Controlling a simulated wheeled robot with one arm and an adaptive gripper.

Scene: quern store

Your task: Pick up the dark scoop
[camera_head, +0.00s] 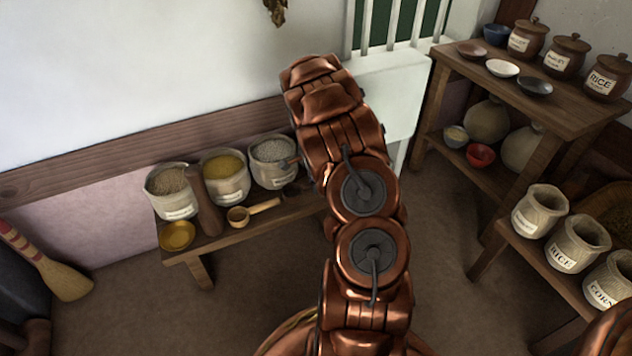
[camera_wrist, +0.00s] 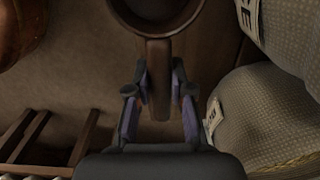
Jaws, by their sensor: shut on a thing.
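The dark scoop (camera_wrist: 157,52) shows in the wrist view, its round bowl cut off by the top edge and its brown handle pointing down towards my gripper (camera_wrist: 160,82). The two fingers stand on either side of the handle and are shut on it. I cannot tell whether the scoop touches the bench or is lifted.
A low bench (camera_head: 205,243) along the wall holds sacks of grain (camera_head: 172,205), a yellow bowl (camera_head: 177,235) and a pale scoop (camera_head: 252,212). In the wrist view, sacks (camera_wrist: 262,115) stand close right of my gripper. Shelves (camera_head: 480,85) with jars stand right; open floor lies between.

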